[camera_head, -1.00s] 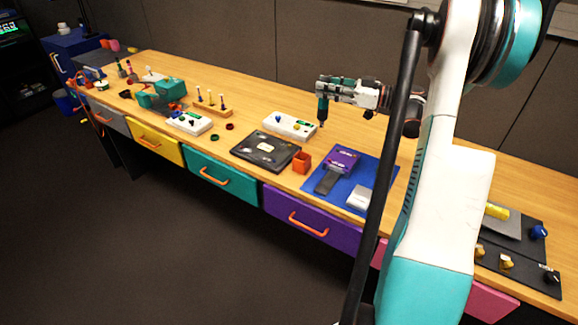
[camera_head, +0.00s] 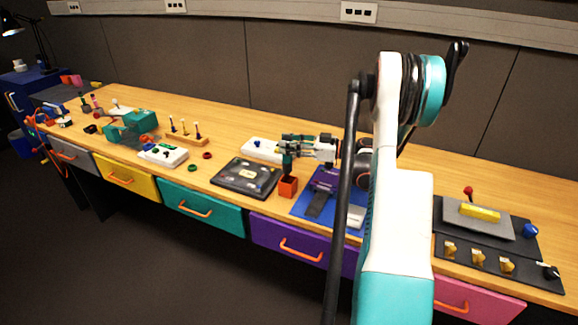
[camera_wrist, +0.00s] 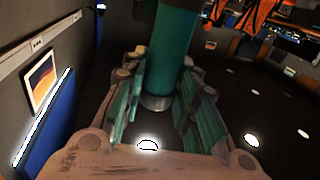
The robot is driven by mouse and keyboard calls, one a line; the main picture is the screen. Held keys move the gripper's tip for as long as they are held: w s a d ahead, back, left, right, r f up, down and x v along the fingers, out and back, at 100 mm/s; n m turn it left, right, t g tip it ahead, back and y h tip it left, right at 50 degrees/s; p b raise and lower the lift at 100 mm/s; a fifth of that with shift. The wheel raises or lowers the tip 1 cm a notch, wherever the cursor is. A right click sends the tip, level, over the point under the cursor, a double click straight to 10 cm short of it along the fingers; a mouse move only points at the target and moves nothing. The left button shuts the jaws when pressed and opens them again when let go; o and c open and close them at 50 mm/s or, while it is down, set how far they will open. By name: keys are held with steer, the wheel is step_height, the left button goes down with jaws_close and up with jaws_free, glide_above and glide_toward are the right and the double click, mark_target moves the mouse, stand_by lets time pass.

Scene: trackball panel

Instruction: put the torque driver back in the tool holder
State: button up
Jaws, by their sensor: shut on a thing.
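My gripper (camera_head: 290,147) is shut on the torque driver (camera_head: 287,163), a dark teal tool held upright. The driver stands directly over the small orange-red tool holder (camera_head: 287,188), and its lower end meets the holder's top in the picture. I cannot tell how far the tip is inside the holder. In the wrist view, the driver's teal body (camera_wrist: 173,50) with a grey end lies between the two teal-padded fingers (camera_wrist: 160,105). The holder does not show clearly in the wrist view.
A black trackball panel (camera_head: 245,180) lies just left of the holder. A blue mat (camera_head: 300,210) with a purple device (camera_head: 325,180) is just right of it. A white button box (camera_head: 258,150) stands behind. Free wood lies farther back.

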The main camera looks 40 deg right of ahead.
mark_target(289, 159)
steer(key=shift+f+b, duration=0.9)
steer(key=shift+f, duration=2.1)
steer(key=shift+f, duration=0.15)
steer(key=o, duration=1)
steer(key=shift+r, duration=0.25)
steer(key=p+v, duration=0.3)
steer(key=v, duration=0.9)
steer(key=shift+f, duration=0.15)
